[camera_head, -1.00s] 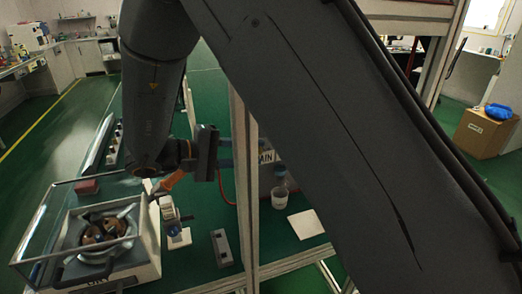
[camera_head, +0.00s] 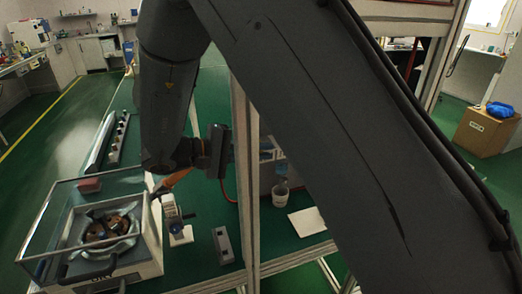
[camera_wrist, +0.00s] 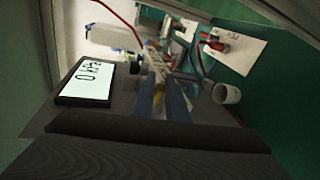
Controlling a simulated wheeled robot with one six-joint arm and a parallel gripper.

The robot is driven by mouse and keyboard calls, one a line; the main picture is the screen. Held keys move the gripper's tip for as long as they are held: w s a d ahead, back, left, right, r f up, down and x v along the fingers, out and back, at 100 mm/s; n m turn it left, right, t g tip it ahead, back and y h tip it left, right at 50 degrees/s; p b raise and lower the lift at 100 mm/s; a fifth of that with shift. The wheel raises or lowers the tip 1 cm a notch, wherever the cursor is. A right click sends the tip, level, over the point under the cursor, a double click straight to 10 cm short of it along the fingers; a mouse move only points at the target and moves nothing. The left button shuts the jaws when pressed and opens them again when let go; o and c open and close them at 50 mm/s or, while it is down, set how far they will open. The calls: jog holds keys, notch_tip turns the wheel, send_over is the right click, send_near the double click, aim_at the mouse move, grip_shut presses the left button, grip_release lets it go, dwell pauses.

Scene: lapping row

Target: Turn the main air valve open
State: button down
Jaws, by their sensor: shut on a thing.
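In the wrist view, the two blue fingers of my gripper (camera_wrist: 163,99) are close together around a small yellow part (camera_wrist: 158,93), which looks like the valve's handle. Most of it is hidden between the fingers, so its angle cannot be told. A lit gauge display (camera_wrist: 86,80) on the dark panel beside the fingers appears to read 0 kPa. In the head view, my wrist reaches behind the frame post, and my fingertips are hidden there.
A pale upright post (camera_head: 244,190) stands in front of my wrist. A lapping machine (camera_head: 108,262) with a clear guard is at lower left. A white cup (camera_head: 280,195) and a white sheet (camera_head: 307,221) lie right of the post. The cup also shows in the wrist view (camera_wrist: 227,94).

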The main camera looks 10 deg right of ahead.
jog(key=shift+w+a+r+m+g+p, duration=0.1)
jog(key=shift+a+m+g+p, duration=0.2)
jog(key=shift+m+g+p, duration=0.4)
jog(key=shift+a+m+g+h+p, duration=0.35)
jog(key=shift+m+g, duration=0.35)
jog(key=shift+g, duration=0.3)
jog(key=c, duration=1.8)
grip_release()
jog(key=shift+o, duration=0.2)
jog(key=shift+a, duration=0.1)
jog(key=b+v, duration=0.2)
jog(key=v, duration=0.5)
jog(key=shift+a, duration=0.35)
